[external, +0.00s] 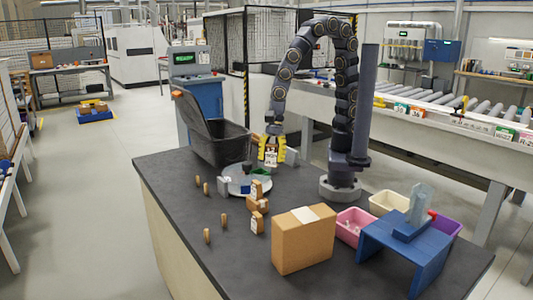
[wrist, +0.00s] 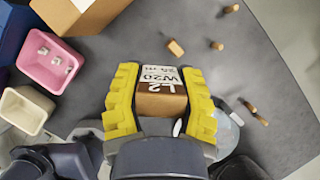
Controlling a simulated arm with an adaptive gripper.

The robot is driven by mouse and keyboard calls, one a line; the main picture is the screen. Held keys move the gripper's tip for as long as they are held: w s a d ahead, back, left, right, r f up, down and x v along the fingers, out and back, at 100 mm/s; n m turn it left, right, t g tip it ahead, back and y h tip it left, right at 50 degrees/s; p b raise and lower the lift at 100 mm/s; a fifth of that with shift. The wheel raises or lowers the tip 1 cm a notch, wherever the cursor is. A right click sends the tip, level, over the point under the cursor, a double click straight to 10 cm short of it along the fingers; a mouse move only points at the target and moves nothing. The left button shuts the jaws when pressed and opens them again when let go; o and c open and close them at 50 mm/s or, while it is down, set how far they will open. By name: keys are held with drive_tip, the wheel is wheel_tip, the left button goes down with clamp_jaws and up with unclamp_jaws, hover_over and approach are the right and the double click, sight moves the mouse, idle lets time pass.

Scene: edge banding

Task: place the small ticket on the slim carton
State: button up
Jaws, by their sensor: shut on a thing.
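My gripper (external: 272,150) has yellow fingers and hangs above the dark worktop, close to a round pale plate (external: 236,186). It is shut on a small brown piece with a white printed label (wrist: 163,88), which reads roughly "L2 W20 25 m". The label also shows between the fingers in the external view. I cannot tell for sure whether this piece is the small ticket.
A large brown carton (external: 303,240) stands at the front. Pink (external: 354,228) and cream (external: 388,203) bins and a blue stand (external: 405,250) are to the right. A black bin (external: 220,145) is behind the plate. Several small brown pieces (external: 223,220) stand at left.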

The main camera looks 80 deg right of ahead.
drive_tip(key=s+r+n+g, duration=0.1)
drive_tip(key=s+r+n, duration=0.2)
drive_tip(key=s, duration=0.4)
drive_tip(key=s+r+n+g, duration=0.1)
drive_tip(key=s+r+n, duration=0.2)
drive_tip(key=s, duration=0.4)
drive_tip(key=shift+s, duration=0.2)
drive_tip(key=a+f, duration=0.1)
drive_tip(key=a, duration=0.1)
drive_tip(key=w+a+f, duration=0.1)
drive_tip(key=a, duration=0.2)
drive_tip(key=w+a+f, duration=0.1)
drive_tip(key=a, duration=0.1)
drive_tip(key=shift+a+f, duration=0.2)
drive_tip(key=shift+f, duration=0.2)
drive_tip(key=shift+c, duration=0.7)
hover_over(308, 219)
drive_tip(key=d, duration=0.1)
drive_tip(key=f, duration=0.5)
drive_tip(key=shift+w+d+f, duration=0.2)
drive_tip(key=shift+f, duration=0.1)
drive_tip(key=shift+w+a+f, duration=0.1)
drive_tip(key=shift+a+f, duration=0.05)
drive_tip(key=shift+f, duration=0.8)
drive_tip(key=shift+a+f, duration=0.1)
drive_tip(key=shift+f, duration=0.8)
drive_tip(key=shift+f, duration=0.1)
drive_tip(key=o, duration=1)
drive_tip(key=shift+f, duration=0.1)
drive_tip(key=shift+c, duration=0.2)
